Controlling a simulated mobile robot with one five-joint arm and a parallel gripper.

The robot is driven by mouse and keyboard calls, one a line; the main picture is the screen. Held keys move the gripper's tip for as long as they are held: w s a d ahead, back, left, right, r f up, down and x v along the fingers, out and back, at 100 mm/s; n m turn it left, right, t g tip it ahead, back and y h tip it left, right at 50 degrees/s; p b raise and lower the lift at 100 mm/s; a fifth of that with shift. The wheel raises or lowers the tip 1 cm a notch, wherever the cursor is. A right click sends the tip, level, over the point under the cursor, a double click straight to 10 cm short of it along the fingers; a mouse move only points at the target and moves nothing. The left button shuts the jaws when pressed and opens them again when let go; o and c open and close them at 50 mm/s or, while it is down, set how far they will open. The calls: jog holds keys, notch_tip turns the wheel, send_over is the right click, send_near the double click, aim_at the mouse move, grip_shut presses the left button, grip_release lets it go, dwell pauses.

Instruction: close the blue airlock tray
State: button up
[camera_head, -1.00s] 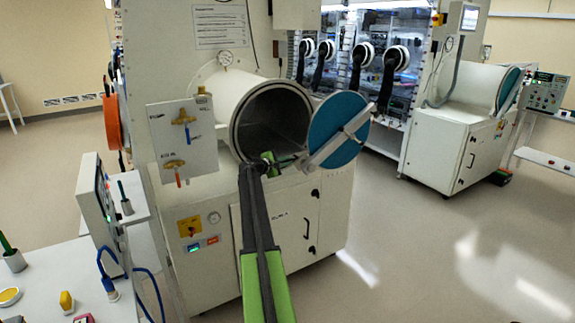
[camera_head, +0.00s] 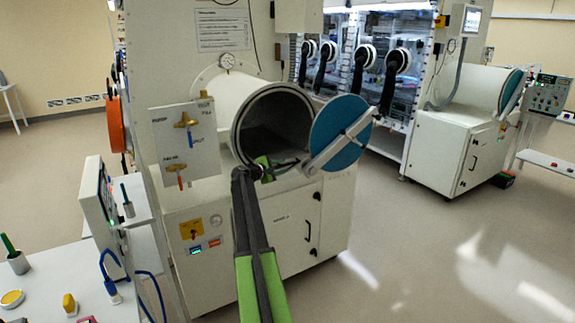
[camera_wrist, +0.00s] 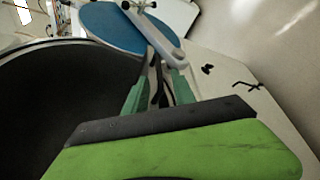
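No tray shows in the head view. The round airlock chamber (camera_head: 238,135) stands open, with a dark interior. Its round blue door (camera_head: 328,126) is swung out to the right, with a pale bar across its face. The door also shows at the top of the wrist view (camera_wrist: 108,27), with the bar (camera_wrist: 160,38) running down toward my fingers. My gripper (camera_head: 284,163) is in front of the chamber's lower rim, left of the bar's lower end. In the wrist view my fingers (camera_wrist: 158,66) point at the bar; whether they touch it is unclear.
A panel with valves (camera_head: 183,143) stands left of the chamber. A white cabinet (camera_head: 290,240) is below it. A bench with small items (camera_head: 50,275) is at lower left. A second airlock (camera_head: 470,85) stands at back right. The floor (camera_head: 430,250) at right is clear.

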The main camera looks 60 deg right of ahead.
jog(key=p+v, duration=0.2)
jog(key=v, duration=1)
